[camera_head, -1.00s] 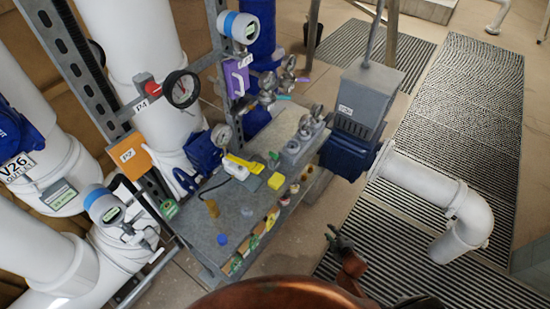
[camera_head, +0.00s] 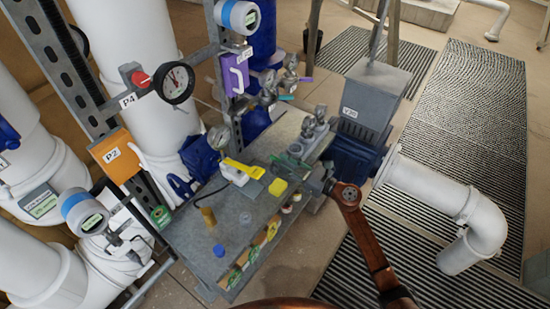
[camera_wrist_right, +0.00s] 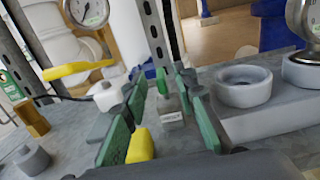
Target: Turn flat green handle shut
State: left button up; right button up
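The flat green handle (camera_wrist_right: 168,101) stands upright on a small grey labelled body on the grey bench, in the right wrist view. My right gripper (camera_wrist_right: 160,88) is open. Its green-padded fingers stand left and right of the handle, apart from it as far as I can see. In the head view my right gripper (camera_head: 290,163) reaches in from the right, low over the bench, and largely hides the green handle. My left gripper is in neither view.
The bench (camera_head: 210,263) also carries a yellow lever (camera_head: 243,168), a yellow block (camera_head: 278,187), a brown cylinder (camera_head: 208,217) and a blue cap (camera_head: 219,250). Round grey fittings (camera_wrist_right: 243,86) stand close to the right finger. Gauges and pipes rise behind.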

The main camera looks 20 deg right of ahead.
aim_at(280, 161)
jog(key=shift+x, duration=1.8)
jog(key=shift+c, duration=0.6)
grip_shut()
